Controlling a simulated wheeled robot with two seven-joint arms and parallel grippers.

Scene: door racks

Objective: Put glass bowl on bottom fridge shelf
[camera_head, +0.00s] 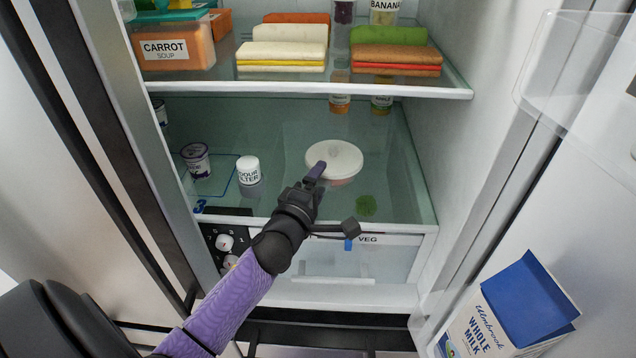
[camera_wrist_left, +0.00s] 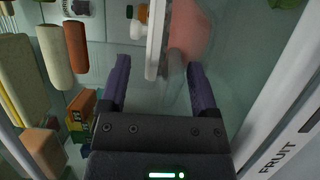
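The glass bowl (camera_head: 343,182) has a round white lid and pinkish contents. It stands on the bottom glass shelf (camera_head: 290,208), right of the middle, in the head view. My left gripper (camera_head: 316,171) is at the near left edge of the lid. In the left wrist view my left gripper (camera_wrist_left: 160,80) has its two purple fingers spread apart. The lid's edge (camera_wrist_left: 155,40) and part of the bowl (camera_wrist_left: 188,35) show between and beyond the fingers, with a gap visible to the left finger. Contact with the right finger is unclear. My right gripper is not in view.
The upper shelf (camera_head: 310,90) holds food close above. A milk carton (camera_head: 510,305) is in the door rack.

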